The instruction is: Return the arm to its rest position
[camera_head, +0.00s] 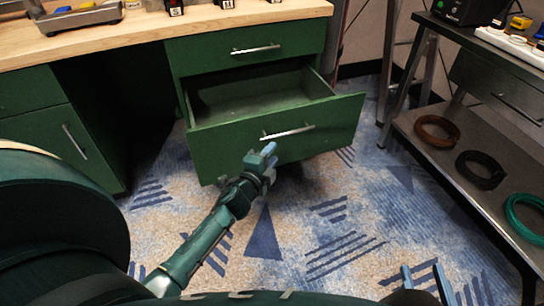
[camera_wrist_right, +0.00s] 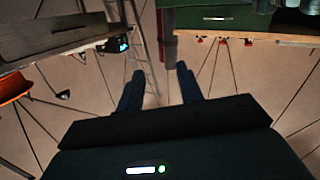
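My left arm reaches forward over the carpet, and my left gripper (camera_head: 266,152) is just in front of the open lower drawer (camera_head: 230,138). Its light-blue fingertips are just below the left end of the drawer's silver handle (camera_head: 288,132). The fingers overlap in this view, so I cannot tell their gap or whether they touch the drawer front. My right gripper (camera_head: 424,272) is low at the bottom right over the carpet. In the right wrist view its two fingers (camera_wrist_right: 160,88) are spread apart with nothing between them.
The green desk (camera_head: 180,50) has a closed upper drawer (camera_head: 248,50). A metal tray (camera_head: 80,18) stands on its top. At the right, a grey workbench (camera_head: 440,165) holds brown, black and green cable coils on its lower shelf. Carpet (camera_head: 330,235) between them is clear.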

